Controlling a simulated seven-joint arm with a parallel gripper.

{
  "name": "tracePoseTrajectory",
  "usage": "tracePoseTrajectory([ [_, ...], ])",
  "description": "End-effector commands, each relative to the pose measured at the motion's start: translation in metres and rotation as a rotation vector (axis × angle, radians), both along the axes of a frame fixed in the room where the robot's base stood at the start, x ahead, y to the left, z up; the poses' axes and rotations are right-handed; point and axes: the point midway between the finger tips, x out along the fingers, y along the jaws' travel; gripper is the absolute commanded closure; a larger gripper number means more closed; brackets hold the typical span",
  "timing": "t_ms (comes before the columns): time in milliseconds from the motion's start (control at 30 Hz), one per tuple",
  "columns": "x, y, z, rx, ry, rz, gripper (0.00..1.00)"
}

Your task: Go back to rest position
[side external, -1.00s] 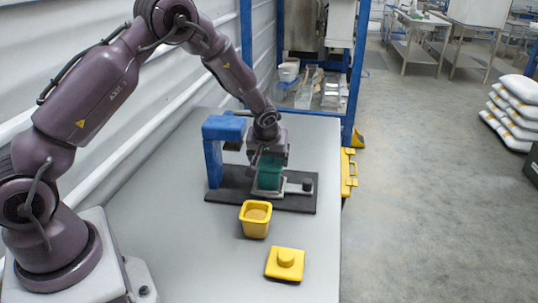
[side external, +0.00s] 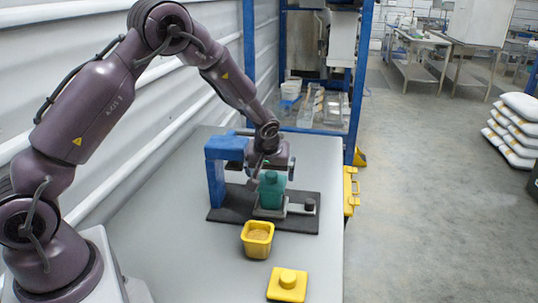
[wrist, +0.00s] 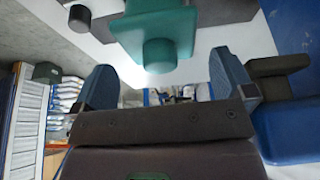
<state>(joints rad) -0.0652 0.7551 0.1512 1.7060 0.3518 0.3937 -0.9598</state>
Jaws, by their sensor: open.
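My gripper (side external: 273,166) is open and empty, just above and behind a green lidded block (side external: 270,190) with a knob on top. In the wrist view the two blue-grey fingers of my gripper (wrist: 162,66) stand wide apart, and the green block (wrist: 155,25) shows beyond them, its round knob toward me. The block stands upright on a small grey plate on the black base (side external: 230,212). Whether a finger still touches the block, I cannot tell, but nothing is gripped.
A blue arch-like stand (side external: 216,180) rises on the base close to the left of my gripper. A yellow cup (side external: 257,238) with tan contents and a yellow knobbed lid (side external: 288,284) lie nearer on the table (side external: 170,215). A blue-framed rack (side external: 360,80) stands behind.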

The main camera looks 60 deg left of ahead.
Motion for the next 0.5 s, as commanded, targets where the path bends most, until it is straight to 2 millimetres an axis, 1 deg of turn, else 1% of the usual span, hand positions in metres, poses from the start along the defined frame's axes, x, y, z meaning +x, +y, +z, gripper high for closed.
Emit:
tracePoseTrajectory([
  [33, -0.002, -0.004, 0.013, 0.0, -0.006, -0.002, 0.0],
  [100, -0.007, -0.009, 0.028, 0.0, -0.006, -0.002, 0.0],
  [300, -0.018, -0.021, 0.067, 0.0, -0.005, -0.002, 0.0],
  [400, -0.022, -0.025, 0.08, 0.0, -0.004, -0.001, 0.0],
  [500, -0.025, -0.027, 0.089, -0.001, -0.002, -0.001, 0.0],
])
